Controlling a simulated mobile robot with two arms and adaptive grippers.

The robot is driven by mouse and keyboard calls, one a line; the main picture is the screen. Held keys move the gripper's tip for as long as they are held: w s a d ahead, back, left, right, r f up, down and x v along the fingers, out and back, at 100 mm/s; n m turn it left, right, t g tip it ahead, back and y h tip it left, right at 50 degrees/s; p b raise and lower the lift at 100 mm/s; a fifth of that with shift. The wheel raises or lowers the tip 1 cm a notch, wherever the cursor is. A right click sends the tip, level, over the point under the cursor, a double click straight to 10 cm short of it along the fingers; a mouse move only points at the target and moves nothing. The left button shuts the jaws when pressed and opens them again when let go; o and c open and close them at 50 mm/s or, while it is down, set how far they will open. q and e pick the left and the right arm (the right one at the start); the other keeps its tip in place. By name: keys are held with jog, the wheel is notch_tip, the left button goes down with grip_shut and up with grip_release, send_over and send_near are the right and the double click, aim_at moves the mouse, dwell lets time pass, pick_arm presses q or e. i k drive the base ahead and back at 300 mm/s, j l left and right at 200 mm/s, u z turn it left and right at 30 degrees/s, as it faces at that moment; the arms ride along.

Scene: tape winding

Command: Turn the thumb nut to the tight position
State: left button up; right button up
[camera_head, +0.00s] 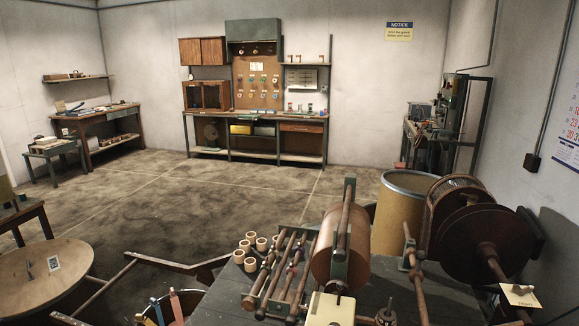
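The tape winding machine stands on a dark bench (235,303) at the lower right. It has a brown roller (335,255), several thin rods (280,272) in a frame, and a large dark reel (487,243) at the right. A small dark knob (387,316) shows at the bottom edge and may be the thumb nut; its position cannot be told. A pale tag (520,295) with small writing hangs near the reel's shaft. Neither of my grippers can be made out in this view.
Several pale cores (250,245) stand on the bench, left of the rods. A large tan drum (402,205) stands behind the machine. A round wooden disc (42,280) is at the lower left. The middle floor (200,215) is clear, with workbenches along the back wall.

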aim_at(521, 291)
jog(key=z, duration=1.3)
